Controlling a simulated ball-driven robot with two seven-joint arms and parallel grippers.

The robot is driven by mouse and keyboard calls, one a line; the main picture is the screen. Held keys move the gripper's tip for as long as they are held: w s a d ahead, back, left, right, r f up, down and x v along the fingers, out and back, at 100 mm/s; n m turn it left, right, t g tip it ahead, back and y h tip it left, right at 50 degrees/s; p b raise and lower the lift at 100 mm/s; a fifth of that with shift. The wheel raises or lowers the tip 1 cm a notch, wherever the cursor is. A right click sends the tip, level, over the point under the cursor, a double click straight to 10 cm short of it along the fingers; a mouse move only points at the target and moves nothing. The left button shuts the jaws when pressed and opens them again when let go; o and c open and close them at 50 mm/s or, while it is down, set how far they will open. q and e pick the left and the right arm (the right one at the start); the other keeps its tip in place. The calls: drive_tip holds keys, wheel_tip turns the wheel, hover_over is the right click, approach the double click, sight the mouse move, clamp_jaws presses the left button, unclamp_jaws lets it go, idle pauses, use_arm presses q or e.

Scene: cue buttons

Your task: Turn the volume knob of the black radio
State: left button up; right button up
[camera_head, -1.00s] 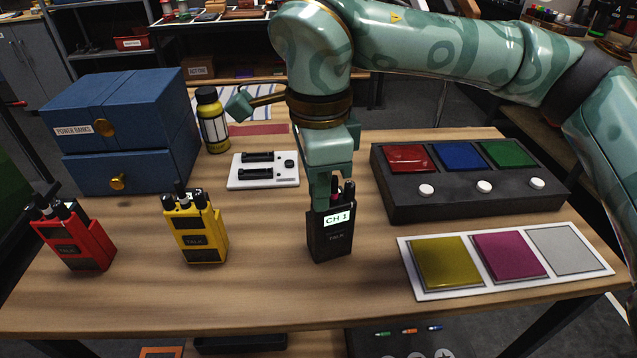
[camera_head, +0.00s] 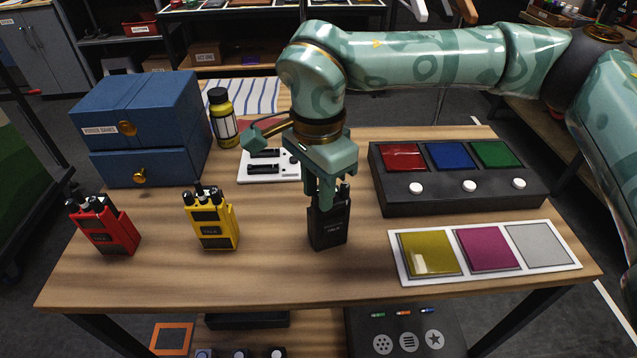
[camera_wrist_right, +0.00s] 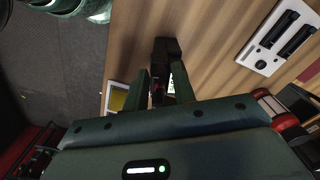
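The black radio (camera_head: 328,232) stands upright on the table, below my right gripper (camera_head: 330,196). The gripper's fingers point down at the radio's top and hide most of its knobs, antenna and display. In the right wrist view the two fingers (camera_wrist_right: 160,92) are apart, with part of the black radio (camera_wrist_right: 166,47) showing past their tips. A small red detail and a bit of bright display show between them. I cannot tell whether a finger touches the volume knob. My left gripper is not in view.
A yellow radio (camera_head: 212,230) and a red radio (camera_head: 108,232) stand to the left. A black button box (camera_head: 455,190) and a white-bordered panel of coloured pads (camera_head: 487,252) lie to the right. Behind are a blue drawer box (camera_head: 140,120), a yellow bottle (camera_head: 222,118) and a white charger plate (camera_head: 268,175).

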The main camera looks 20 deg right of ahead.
sight(317, 193)
drive_tip(key=shift+o, duration=0.4)
